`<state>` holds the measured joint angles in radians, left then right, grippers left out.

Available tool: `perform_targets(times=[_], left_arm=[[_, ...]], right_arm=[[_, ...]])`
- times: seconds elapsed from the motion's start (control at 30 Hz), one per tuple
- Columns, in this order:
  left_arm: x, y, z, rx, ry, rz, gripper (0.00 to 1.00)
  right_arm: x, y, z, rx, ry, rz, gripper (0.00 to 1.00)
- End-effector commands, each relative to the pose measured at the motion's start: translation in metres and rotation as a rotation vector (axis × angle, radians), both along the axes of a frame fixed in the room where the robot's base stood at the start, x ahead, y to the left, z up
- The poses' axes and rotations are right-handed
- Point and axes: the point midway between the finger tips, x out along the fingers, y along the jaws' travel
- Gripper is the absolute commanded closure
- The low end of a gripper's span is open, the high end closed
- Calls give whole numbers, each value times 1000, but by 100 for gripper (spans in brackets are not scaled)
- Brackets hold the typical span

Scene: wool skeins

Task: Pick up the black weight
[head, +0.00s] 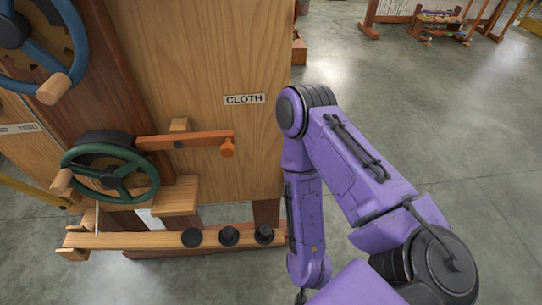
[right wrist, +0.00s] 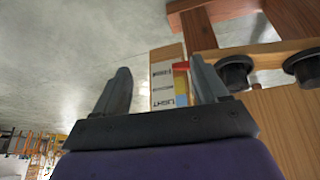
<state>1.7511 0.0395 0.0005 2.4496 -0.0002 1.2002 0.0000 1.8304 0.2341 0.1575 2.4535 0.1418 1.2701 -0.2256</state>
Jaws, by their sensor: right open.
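Three black weights, a left one (head: 191,237), a middle one (head: 229,235) and a right one (head: 264,234), sit in a row on a wooden ledge (head: 120,240) low on the cabinet. They look alike, round with a knob. My right gripper (right wrist: 160,68) is open, with nothing between its fingers. In the right wrist view one black weight (right wrist: 234,74) is just right of the right finger, apart from it as far as I can tell. Another weight (right wrist: 303,68) is farther right. My left gripper is out of view.
A wooden cabinet with a CLOTH label (head: 244,99), a green handwheel (head: 110,172), a blue handwheel (head: 68,50) and an orange lever (head: 190,140) rises behind the ledge. A coloured strip marked LIGHT (right wrist: 165,95) shows between my fingers. Grey floor is open to the right.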

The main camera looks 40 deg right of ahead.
Motion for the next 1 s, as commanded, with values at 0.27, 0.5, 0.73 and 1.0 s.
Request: perform_targets(times=[0.27, 0.5, 0.73, 1.0], left_arm=[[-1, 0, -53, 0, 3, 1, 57], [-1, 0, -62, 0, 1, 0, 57], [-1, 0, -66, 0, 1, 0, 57], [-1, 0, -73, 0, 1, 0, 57]], right_arm=[[99, 50, 53, 106, -85, -230, 27], [119, 46, 51, 131, -75, -249, 27], [130, 38, 23, 131, -77, -247, 27], [147, 28, -16, 131, -77, -245, 27]])
